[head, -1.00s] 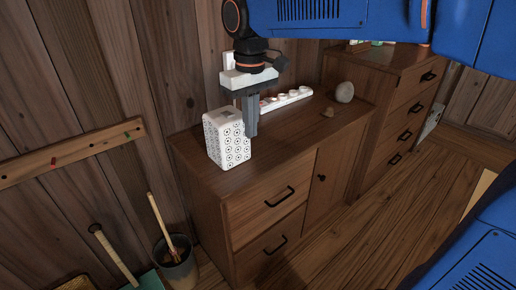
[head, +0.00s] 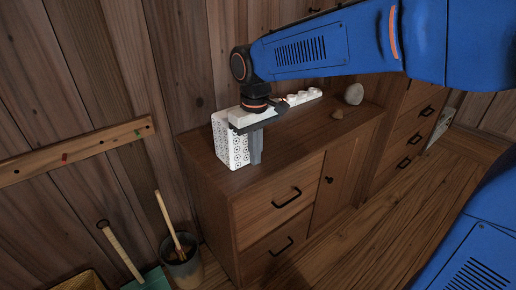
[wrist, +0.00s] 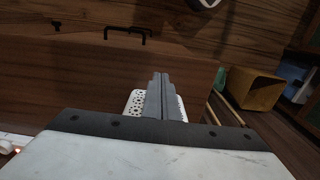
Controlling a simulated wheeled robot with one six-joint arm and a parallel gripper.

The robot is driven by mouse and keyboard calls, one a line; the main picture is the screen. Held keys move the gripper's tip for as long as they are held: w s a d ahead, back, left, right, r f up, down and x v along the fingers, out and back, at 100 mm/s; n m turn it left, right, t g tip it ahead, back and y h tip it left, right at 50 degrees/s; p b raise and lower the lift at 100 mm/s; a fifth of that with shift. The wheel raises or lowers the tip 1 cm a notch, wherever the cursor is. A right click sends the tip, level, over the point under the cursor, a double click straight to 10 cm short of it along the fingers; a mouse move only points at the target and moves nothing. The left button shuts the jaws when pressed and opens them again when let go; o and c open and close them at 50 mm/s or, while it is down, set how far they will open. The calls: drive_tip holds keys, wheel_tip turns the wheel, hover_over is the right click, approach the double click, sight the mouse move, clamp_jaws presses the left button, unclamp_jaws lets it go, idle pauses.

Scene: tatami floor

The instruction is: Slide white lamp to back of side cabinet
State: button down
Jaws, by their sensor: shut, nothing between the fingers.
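The white lamp (head: 232,151), a box with a dark hexagon pattern, stands upright on the left part of the side cabinet (head: 305,143), close to the plank wall. My gripper (head: 256,158) is shut and empty, pointing down at the lamp's right side. Its fingers are very near the lamp; I cannot tell whether they touch it. In the wrist view my shut fingers (wrist: 164,82) cover the middle of the lamp (wrist: 135,104), which shows on both sides of them. My wrist hides part of the lamp's top in the head view.
A white strip with round knobs (head: 303,96) lies along the cabinet's back. A pale round stone (head: 354,94) and a small brown lump (head: 337,114) sit on the right. A bucket (head: 184,262) stands on the floor at left. The cabinet top's front middle is clear.

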drive_tip(key=shift+w+a, duration=0.4)
drive_tip(key=shift+w, duration=0.2)
drive_tip(key=shift+w+a, duration=0.4)
drive_tip(key=shift+w, duration=0.2)
drive_tip(key=w+a, duration=0.3)
drive_tip(key=w, duration=0.1)
drive_tip(key=w+a, duration=0.2)
drive_tip(key=w, duration=0.2)
drive_tip(key=w+a, duration=0.3)
drive_tip(key=w, duration=0.1)
drive_tip(key=shift+w+a, duration=0.3)
drive_tip(key=shift+w, duration=0.05)
